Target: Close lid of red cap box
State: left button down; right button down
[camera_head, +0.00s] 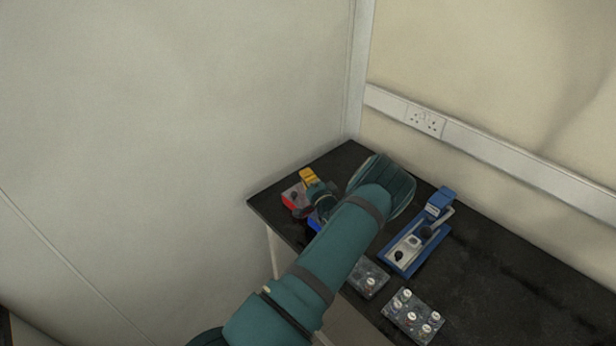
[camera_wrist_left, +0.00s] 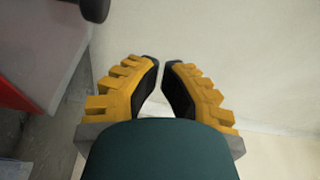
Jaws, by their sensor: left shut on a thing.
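The red box (camera_head: 290,200) is at the far left corner of the black table, with a dark knob on its grey top. In the left wrist view, part of the red box (camera_wrist_left: 18,88) shows at the left edge, beside a grey surface and a dark round knob. My left gripper (camera_head: 309,180) is right next to the box and partly covers it in the head view. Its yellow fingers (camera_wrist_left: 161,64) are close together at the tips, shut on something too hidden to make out. The lid's position cannot be told. My right gripper is not in view.
A blue box (camera_head: 315,222) is mostly hidden by my left arm. A blue-based device (camera_head: 405,252) stands right of the arm. Two grey boxes with knobs (camera_head: 368,278) (camera_head: 413,316) lie near the front edge. Walls border the table's left and back; its right side is clear.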

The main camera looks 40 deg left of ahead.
pick_arm(q)
jog(key=shift+r, duration=0.1)
dwell(0.4)
notch_tip(320, 180, up, 10)
dwell(0.5)
jog(key=shift+s, duration=0.1)
